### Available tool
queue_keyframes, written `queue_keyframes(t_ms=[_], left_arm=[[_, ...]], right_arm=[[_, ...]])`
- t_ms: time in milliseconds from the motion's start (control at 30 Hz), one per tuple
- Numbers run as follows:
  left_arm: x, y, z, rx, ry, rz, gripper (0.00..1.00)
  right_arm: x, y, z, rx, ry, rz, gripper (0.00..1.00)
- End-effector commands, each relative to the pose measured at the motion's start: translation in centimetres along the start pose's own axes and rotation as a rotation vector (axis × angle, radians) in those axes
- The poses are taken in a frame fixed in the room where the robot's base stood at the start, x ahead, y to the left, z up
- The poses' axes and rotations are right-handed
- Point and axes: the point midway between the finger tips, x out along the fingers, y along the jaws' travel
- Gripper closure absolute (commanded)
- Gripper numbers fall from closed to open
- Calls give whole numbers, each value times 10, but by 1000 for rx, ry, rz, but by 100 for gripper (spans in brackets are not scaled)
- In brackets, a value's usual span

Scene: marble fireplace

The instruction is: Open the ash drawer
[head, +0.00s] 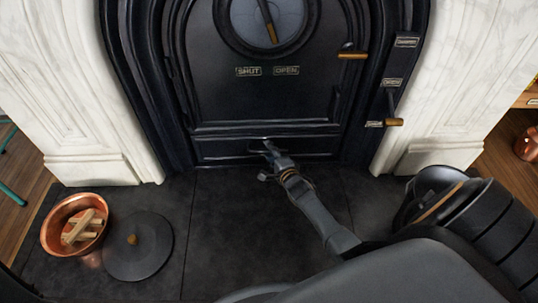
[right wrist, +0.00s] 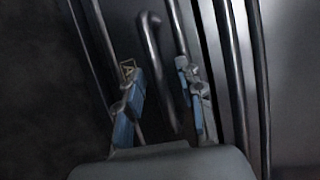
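The ash drawer (head: 222,148) is a low, wide black panel at the bottom of the black fireplace front. It looks shut, flush with the front. Its dark handle (right wrist: 156,70) is a bar that shows in the right wrist view. My right gripper (head: 268,152) is at the middle of the drawer front. In the right wrist view its two fingers (right wrist: 158,85) are apart, with the handle bar between them and visible gaps at the sides. My arm and gripper hide part of the drawer and handle in the head view. My left gripper is not in view.
A copper bowl (head: 52,232) with wood pieces and a round dark lid (head: 150,255) are on the dark hearth (head: 225,235) at left. White marble pillars flank the fireplace. A round dial (head: 290,22) and brass-tipped levers (head: 352,56) are above the drawer. Hearth before the drawer is clear.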

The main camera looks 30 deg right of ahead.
Motion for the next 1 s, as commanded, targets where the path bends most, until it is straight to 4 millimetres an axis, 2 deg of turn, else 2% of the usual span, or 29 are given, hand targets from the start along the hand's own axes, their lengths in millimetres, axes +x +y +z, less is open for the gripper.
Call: queue_keyframes(t_ms=[367, 400, 567, 1000], left_arm=[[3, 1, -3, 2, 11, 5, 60], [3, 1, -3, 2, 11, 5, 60], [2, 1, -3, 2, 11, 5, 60], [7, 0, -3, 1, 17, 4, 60]], right_arm=[[6, 0, 0, 0, 1, 1, 63], [6, 0, 0, 0, 1, 1, 67], [6, 0, 0, 0, 1, 1, 99], [-1, 0, 2, 1, 1, 3, 100]])
